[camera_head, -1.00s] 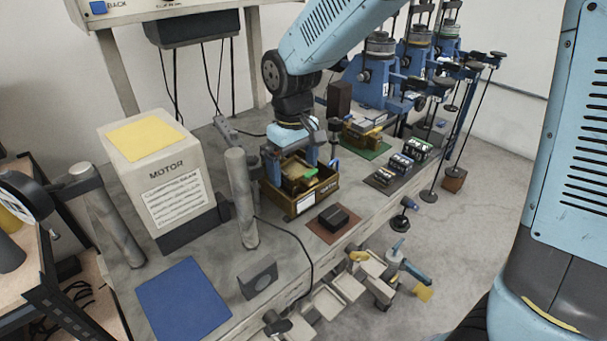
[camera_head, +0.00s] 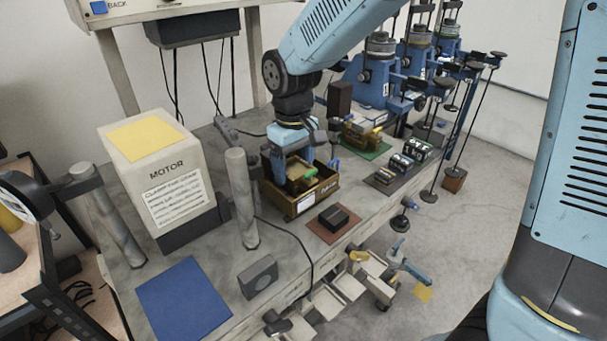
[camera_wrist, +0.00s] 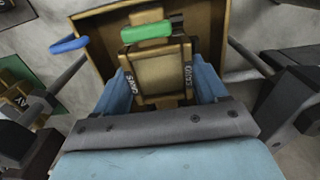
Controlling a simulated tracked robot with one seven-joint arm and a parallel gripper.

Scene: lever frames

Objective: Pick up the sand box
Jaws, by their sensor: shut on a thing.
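The sand box (camera_wrist: 160,76) is a small tan box with dark side strips lettered "SAND" and a green piece on its upper edge. It sits within a larger brown open tray (camera_head: 308,202) on the bench. My gripper (camera_head: 291,172) reaches down into the tray from above. In the wrist view its blue fingers (camera_wrist: 160,88) press on the left and right sides of the sand box. In the head view the gripper hides part of the box, and I cannot tell whether its base touches the tray floor.
A dark block on a brown mat (camera_head: 318,233) lies in front of the tray. A grey post (camera_head: 241,198) stands to its left, near the motor box (camera_head: 165,180). A blue mat (camera_head: 184,298) lies front left. Blue presses (camera_head: 370,80) stand at the back right.

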